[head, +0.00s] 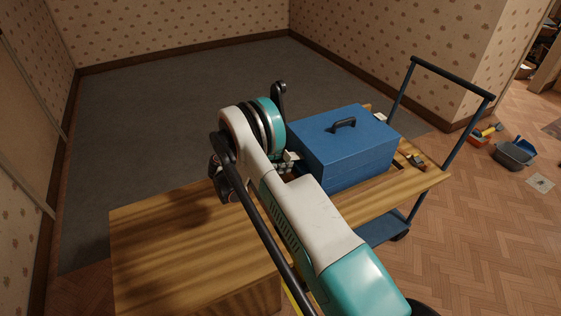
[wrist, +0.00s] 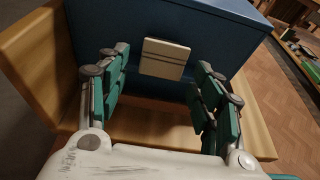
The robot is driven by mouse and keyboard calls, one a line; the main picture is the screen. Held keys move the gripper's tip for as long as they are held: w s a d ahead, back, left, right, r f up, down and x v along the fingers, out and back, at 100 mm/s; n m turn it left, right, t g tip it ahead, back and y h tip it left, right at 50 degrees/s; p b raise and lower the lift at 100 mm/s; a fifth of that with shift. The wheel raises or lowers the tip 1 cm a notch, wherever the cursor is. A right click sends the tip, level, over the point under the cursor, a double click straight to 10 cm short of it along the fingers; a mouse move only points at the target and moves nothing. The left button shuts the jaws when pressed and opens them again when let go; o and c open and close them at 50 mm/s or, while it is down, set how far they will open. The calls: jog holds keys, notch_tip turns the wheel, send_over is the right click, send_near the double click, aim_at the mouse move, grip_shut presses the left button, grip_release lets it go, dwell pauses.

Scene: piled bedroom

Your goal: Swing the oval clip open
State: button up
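A blue box (head: 345,150) with a black top handle stands on a wooden-topped cart. In the wrist view its blue side (wrist: 215,35) faces me. A pale, squarish plate (wrist: 164,58) with a dark line across it sits on that side; it looks like the clip, though its outline is not oval. It appears to lie flat against the box. My gripper (wrist: 163,66) is open, its teal-padded fingers apart to the left and right of the plate, with nothing held. In the head view my arm hides most of the gripper and the box's near-left side.
A wooden surface (head: 170,245) lies at front left. A grey tub (head: 514,153) stands on the floor at right. The grey carpet behind is clear.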

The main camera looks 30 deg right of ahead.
jog(key=shift+a, duration=0.1)
jog(key=v, duration=1.1)
jog(key=shift+a, duration=0.35)
jog(key=shift+r, duration=0.15)
